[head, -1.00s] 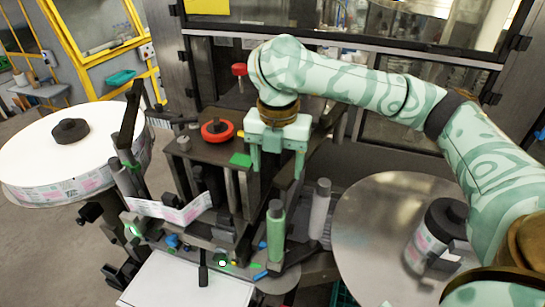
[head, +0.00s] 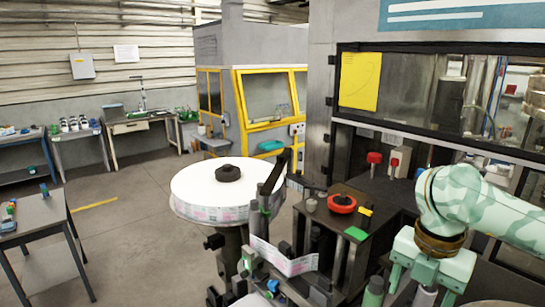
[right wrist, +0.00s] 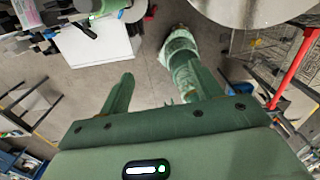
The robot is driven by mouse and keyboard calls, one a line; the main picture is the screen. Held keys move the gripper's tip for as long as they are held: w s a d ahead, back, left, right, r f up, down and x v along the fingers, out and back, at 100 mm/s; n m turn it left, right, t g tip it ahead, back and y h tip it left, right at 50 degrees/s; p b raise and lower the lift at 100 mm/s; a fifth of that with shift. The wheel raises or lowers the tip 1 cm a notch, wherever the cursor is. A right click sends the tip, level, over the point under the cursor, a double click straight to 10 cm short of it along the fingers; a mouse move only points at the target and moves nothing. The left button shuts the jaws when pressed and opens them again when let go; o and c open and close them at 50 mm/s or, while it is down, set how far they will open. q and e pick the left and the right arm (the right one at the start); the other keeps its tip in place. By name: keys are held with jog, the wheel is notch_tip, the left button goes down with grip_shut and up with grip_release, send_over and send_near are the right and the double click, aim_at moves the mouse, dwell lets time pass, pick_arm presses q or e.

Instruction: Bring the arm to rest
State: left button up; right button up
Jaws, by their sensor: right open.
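My right arm (head: 505,218) enters from the right edge in the head view. Its pale green right gripper (head: 421,286) points down, open, to the right of the labelling machine's dark top plate (head: 385,192). A grey post (head: 425,270) appears between its fingers in this view; I cannot tell how near it is. In the right wrist view the gripper (right wrist: 160,84) shows two spread green fingers with nothing held between them, above the floor. My left gripper is not in view.
A large white label reel (head: 197,187) stands left of the machine. A red knob (head: 341,202) sits on the machine top, and a green post (head: 373,293) stands near the gripper. A metal disc (right wrist: 250,8) shows at the top in the wrist view. Open floor (head: 125,205) lies at left.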

jog(key=s+a+f+m+t+y, duration=0.35)
jog(key=a+f+m+t, duration=0.2)
jog(key=a+f, duration=0.75)
jog(key=s+d+f+m+t+h, duration=0.1)
jog(key=s+d+f+m+h, duration=0.3)
jog(key=d+m, duration=0.4)
jog(key=s+d+f+m+t+h, duration=0.15)
jog(key=s+d+m+h, duration=0.25)
jog(key=s+d+m, duration=0.4)
notch_tip(320, 180, down, 40)
jog(key=s+a+r+n+g+y+b, duration=0.1)
jog(key=s+a+n+g+y+b, duration=0.2)
jog(key=b, duration=1)
pick_arm(q)
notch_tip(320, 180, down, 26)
jog(key=b, duration=1.2)
jog(key=shift+b, duration=0.4)
pick_arm(e)
jog(key=s+f+m+g, duration=0.1)
jog(key=s+f, duration=0.6)
jog(key=f, duration=0.3)
jog(key=s+f+m+g+y, duration=0.1)
jog(key=s+f+m, duration=0.1)
jog(key=s+f, duration=0.4)
jog(key=s+f+m+g, duration=0.1)
jog(key=s+f, duration=0.6)
jog(key=f, duration=0.7)
jog(key=shift+s+d+m+g, duration=0.25)
jog(key=shift+s+m+g, duration=0.1)
jog(key=shift+g, duration=0.15)
